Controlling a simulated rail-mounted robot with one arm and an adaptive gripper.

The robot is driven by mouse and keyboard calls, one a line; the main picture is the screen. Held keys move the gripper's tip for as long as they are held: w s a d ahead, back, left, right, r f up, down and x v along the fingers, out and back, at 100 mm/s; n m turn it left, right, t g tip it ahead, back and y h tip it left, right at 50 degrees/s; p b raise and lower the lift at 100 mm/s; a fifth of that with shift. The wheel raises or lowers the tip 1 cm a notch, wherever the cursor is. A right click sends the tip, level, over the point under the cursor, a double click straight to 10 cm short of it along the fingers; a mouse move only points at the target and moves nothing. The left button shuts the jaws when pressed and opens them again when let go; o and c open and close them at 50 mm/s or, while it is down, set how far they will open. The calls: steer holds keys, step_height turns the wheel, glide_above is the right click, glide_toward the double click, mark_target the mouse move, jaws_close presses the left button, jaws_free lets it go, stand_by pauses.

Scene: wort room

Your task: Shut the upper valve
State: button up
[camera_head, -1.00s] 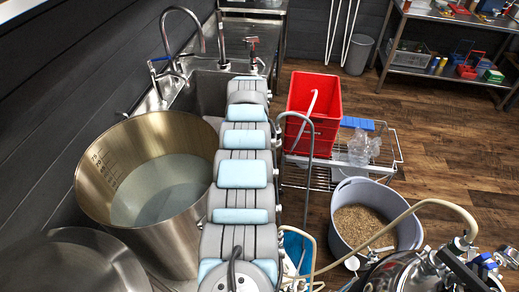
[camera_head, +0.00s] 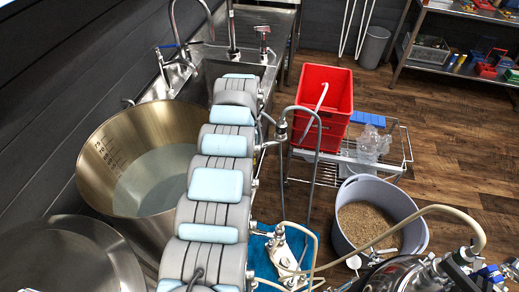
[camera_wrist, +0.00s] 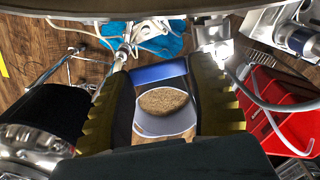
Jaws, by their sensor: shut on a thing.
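In the wrist view, my gripper (camera_wrist: 160,88) has its two yellow ridged fingers around a flat blue bar (camera_wrist: 160,73). The bar looks like the upper valve's handle and spans the gap between the fingertips. A steel fitting (camera_wrist: 210,36) shows just beyond the right finger. The rest of the valve's body is hard to make out, so I cannot tell how far it is turned. In the head view, my own arm hides the gripper and the handle.
A steel pot (camera_head: 110,165) holding liquid stands left of my arm, by the sink (camera_head: 205,80). A red crate (camera_head: 320,105) sits on a wire rack to the right. A grey tub (camera_head: 345,230) of grain stands nearby. A hose (camera_head: 400,215) runs to a steel kettle (camera_head: 400,275) at lower right.

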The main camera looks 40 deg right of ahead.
steer(key=shift+a+f, duration=0.1)
steer(key=shift+a, duration=0.05)
stand_by(0.4)
steer(key=o, duration=1)
steer(key=shift+w, duration=0.1)
step_height(320, 180, up, 12)
steer(key=shift+r, duration=0.1)
